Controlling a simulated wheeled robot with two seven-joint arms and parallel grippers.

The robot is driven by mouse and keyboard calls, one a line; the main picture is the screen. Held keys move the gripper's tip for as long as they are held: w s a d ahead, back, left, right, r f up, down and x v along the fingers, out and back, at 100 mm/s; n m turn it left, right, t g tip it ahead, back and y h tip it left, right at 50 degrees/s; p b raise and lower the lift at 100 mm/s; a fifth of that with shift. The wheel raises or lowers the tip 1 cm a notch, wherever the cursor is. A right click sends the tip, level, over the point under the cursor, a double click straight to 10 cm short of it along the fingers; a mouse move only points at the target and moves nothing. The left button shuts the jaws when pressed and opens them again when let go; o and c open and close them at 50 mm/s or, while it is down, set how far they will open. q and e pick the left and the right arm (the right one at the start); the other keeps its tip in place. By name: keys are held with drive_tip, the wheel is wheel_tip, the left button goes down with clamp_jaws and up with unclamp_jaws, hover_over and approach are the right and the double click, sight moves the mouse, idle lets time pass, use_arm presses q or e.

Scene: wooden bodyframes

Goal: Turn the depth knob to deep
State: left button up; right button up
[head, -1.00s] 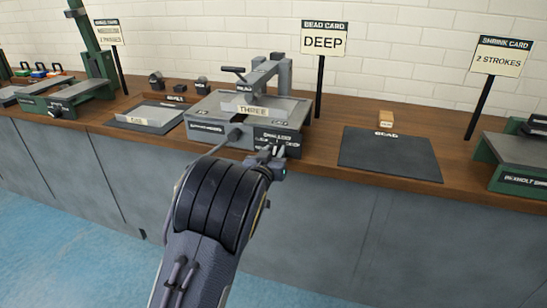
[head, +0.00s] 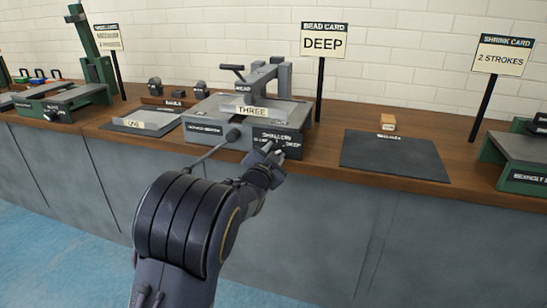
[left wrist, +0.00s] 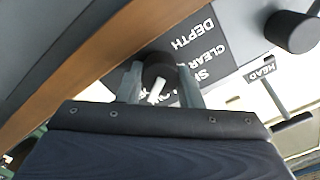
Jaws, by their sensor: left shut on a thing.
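The grey bead machine (head: 205,133) stands on the bench, its dark front panel (head: 292,140) lettered with "SHALLOW" and "DEEP". My left gripper (head: 272,152) is at this panel. In the left wrist view the dark round depth knob (left wrist: 158,68) with a white pointer lies between the two fingers of my left gripper (left wrist: 160,85), which are shut on it. "DEPTH" and "CLEAR" lettering shows beside the knob; the fingers partly cover other lettering, so the exact setting cannot be told. The bead card (head: 323,42) reads "DEEP". My right gripper is not in view.
A plate marked "THREE" (head: 252,111) lies on the machine. A dark mat (head: 395,157) and a small wooden block (head: 388,122) are to the right. A round black handle (left wrist: 292,32) shows near the knob in the wrist view. Green machines stand at both sides.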

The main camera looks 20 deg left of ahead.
use_arm(q)
drive_tip(key=shift+m, duration=0.3)
drive_tip(key=o, duration=1)
